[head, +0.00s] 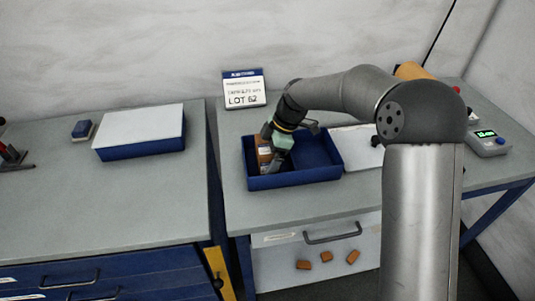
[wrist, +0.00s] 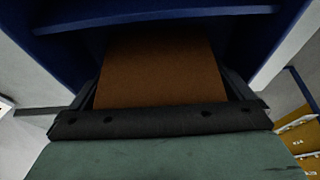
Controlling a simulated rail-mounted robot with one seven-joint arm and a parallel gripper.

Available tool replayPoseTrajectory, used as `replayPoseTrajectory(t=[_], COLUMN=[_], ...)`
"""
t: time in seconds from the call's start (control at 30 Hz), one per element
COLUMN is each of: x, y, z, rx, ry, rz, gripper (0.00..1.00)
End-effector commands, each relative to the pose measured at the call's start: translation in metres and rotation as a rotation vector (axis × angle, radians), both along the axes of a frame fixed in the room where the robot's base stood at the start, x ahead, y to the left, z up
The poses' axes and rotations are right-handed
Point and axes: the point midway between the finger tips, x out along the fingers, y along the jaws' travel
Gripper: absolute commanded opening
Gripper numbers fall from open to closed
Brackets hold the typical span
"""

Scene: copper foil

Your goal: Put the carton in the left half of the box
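The open blue box (head: 322,175) stands on the right-hand bench, and its right part is empty. The orange-brown carton (head: 264,150) is upright inside the left half of the box. My gripper (head: 272,160) reaches down into that half at the carton. In the wrist view the carton (wrist: 160,70) fills the space between the two fingers (wrist: 162,92), which lie against its sides. Blue box walls surround it there. The carton's bottom is hidden, so I cannot tell whether it touches the box floor.
A LOT 62 sign (head: 244,90) stands behind the box. A white sheet (head: 356,147) lies to its right, near a device with a green display (head: 488,141). The front left bench is clear.

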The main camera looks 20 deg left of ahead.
Motion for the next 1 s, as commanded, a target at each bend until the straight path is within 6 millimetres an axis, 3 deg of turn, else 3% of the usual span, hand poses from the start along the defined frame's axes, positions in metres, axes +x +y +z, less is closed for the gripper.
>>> replayPoseTrajectory(t=[0.23, 0.5, 0.7, 1.0], x=[0.004, 0.013, 0.019, 0.020], y=[-0.006, -0.026, -0.037, -0.041], z=[0.019, 0.073, 0.103, 0.115], rx=[0.002, 0.002, 0.001, 0.000], ry=[-0.003, -0.004, -0.002, 0.000], rz=[-0.002, -0.003, -0.001, 0.000], gripper=[1.00, 1.00, 1.00, 1.00])
